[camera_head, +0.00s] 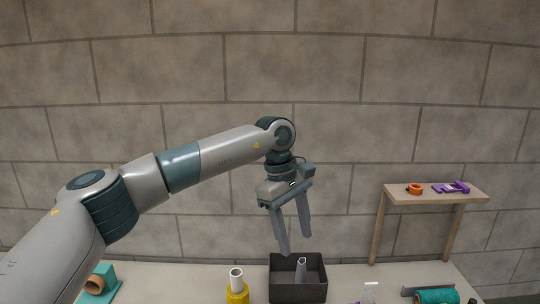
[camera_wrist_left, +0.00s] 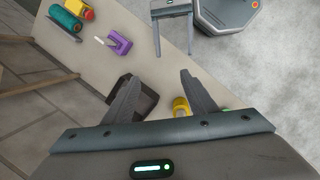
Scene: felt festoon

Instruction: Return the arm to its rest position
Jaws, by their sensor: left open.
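My left gripper (camera_head: 295,243) is open and empty, its two grey fingers pointing down over the dark bin (camera_head: 271,284) in the head view. The arm comes in from the left, bent at the elbow and raised above the table (camera_head: 205,284). In the left wrist view the fingers of my left gripper (camera_wrist_left: 160,76) stand wide apart with nothing between them. The dark bin (camera_wrist_left: 150,102) shows partly behind the left finger there. My right gripper cannot be made out in the head view.
A grey upright piece (camera_head: 301,270) stands in the bin. A yellow holder (camera_head: 238,294) is left of it, a teal holder (camera_head: 105,272) further left. A teal spool (camera_head: 437,296) lies at the right. A raised shelf (camera_head: 435,199) bears an orange ring (camera_head: 414,189) and a purple item (camera_head: 451,188).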

